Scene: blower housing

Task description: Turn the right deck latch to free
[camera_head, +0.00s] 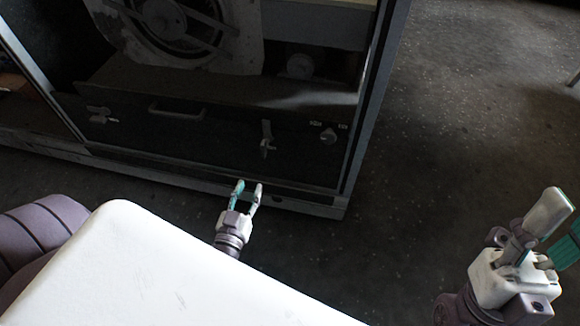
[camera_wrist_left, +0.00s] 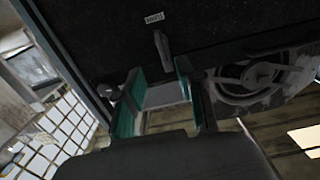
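The right deck latch (camera_head: 267,138) is a small grey lever on the dark lower panel of the housing, and it hangs roughly upright. In the left wrist view the latch (camera_wrist_left: 161,50) shows as a grey bar beyond the fingers, between their lines. My left gripper (camera_head: 246,191) is open and empty, in front of the panel and below the latch in the head view, apart from it. Its teal-padded fingers (camera_wrist_left: 158,103) stand well apart in the wrist view. My right gripper (camera_head: 556,228) is open and empty at the far right, away from the housing.
A left latch (camera_head: 101,115) lies roughly sideways on the same panel. The frame post (camera_head: 372,95) bounds the panel. Floor to the right is clear.

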